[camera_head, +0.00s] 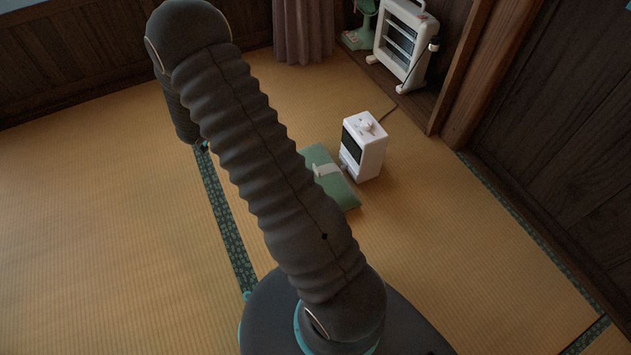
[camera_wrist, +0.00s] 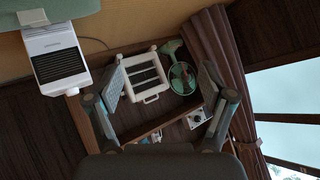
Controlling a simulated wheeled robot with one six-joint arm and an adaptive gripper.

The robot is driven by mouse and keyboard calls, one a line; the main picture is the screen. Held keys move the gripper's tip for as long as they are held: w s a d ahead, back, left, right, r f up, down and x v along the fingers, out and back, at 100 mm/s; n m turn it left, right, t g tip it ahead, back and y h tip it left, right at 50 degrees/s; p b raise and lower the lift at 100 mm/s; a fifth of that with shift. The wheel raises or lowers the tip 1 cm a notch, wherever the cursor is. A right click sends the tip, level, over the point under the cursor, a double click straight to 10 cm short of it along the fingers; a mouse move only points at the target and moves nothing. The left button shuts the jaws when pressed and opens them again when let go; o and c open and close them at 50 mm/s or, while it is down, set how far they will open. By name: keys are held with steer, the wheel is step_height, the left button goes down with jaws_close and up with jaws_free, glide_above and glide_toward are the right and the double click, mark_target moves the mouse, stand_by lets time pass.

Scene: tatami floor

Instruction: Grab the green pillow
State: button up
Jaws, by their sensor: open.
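The green pillow (camera_head: 343,191) lies flat on the tatami floor, near the middle of the head view. My arm hides its left part. A white band or small white object lies across its top; I cannot tell which. In the wrist view, a pale green surface at the top left edge, likely the pillow (camera_wrist: 45,10), is cut off by the frame. My gripper (camera_wrist: 162,80) is open and empty, with its two fingers spread apart. The gripper is not clearly visible in the head view, and it is away from the pillow.
A small white heater (camera_head: 363,150) stands right beside the pillow. A larger white heater (camera_head: 402,45) and a green fan (camera_head: 361,28) stand in the back corner. A wooden post (camera_head: 465,70) and dark wall are at right. The tatami (camera_head: 100,220) at left is clear.

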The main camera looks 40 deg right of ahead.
steer(key=s+d+f+m+g+h, duration=0.25)
steer(key=s+f, duration=0.25)
steer(key=f, duration=0.4)
steer(key=m+g+h+b, duration=0.1)
steer(key=g+h, duration=0.1)
steer(key=g, duration=0.4)
glide_toward(315, 168)
steer(key=shift+y, duration=0.25)
steer(key=b+x, duration=0.1)
steer(key=x, duration=0.3)
steer(key=shift+s+d, duration=0.15)
steer(key=shift+s, duration=0.1)
steer(key=shift+b+x, duration=0.45)
steer(key=shift+x, duration=2.7)
steer(key=shift+w+r, duration=0.1)
steer(key=shift+w, duration=0.15)
steer(key=shift+c, duration=0.2)
jaws_close()
